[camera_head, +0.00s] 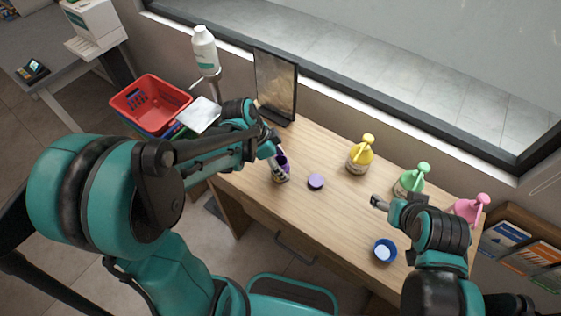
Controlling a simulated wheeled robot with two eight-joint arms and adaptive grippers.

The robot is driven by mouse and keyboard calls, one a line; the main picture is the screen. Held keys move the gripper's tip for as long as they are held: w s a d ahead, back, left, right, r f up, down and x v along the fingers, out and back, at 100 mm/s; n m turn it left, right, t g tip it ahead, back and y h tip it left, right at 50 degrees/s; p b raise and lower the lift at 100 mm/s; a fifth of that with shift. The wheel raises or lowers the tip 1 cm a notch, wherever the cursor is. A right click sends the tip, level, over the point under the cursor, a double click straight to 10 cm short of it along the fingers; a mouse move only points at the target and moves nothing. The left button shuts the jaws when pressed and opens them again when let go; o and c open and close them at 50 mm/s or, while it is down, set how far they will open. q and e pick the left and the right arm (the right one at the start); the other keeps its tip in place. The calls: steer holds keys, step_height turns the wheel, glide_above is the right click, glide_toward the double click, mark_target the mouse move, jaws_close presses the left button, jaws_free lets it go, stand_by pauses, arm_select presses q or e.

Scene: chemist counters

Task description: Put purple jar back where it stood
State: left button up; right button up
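The purple jar (283,160) shows as a small dark purple piece at my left gripper (280,172). The gripper's fingers point down over the wooden desk, left of its middle, and appear closed around the jar. Fingers and arm hide much of it, and I cannot tell whether it touches the desk. A flat, round lavender piece (316,181) lies on the desk just right of this gripper. My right gripper (377,202) is over the right half of the desk, with nothing visible in it. Its finger gap is not clear.
The desk (325,215) has yellow (360,156), green (410,181) and pink (470,209) pump bottles along its back right. A blue round container with a white centre (385,251) is near the front. A dark upright panel (275,85) stands at the back left. A red basket (150,103) is beyond.

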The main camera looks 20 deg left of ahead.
arm_select(q)
steer(key=shift+r, duration=0.1)
steer(key=p+v, duration=0.4)
steer(key=v, duration=0.7)
steer(key=s+r+n+t+y, duration=0.3)
steer(key=s+n, duration=0.5)
steer(key=n, duration=0.5)
steer(key=shift+s+a+t+y, duration=0.2)
steer(key=shift+a+t+y, duration=0.3)
steer(key=shift+t, duration=0.6)
steer(key=shift+d, duration=0.1)
step_height(320, 180, down, 9)
steer(key=b, duration=0.9)
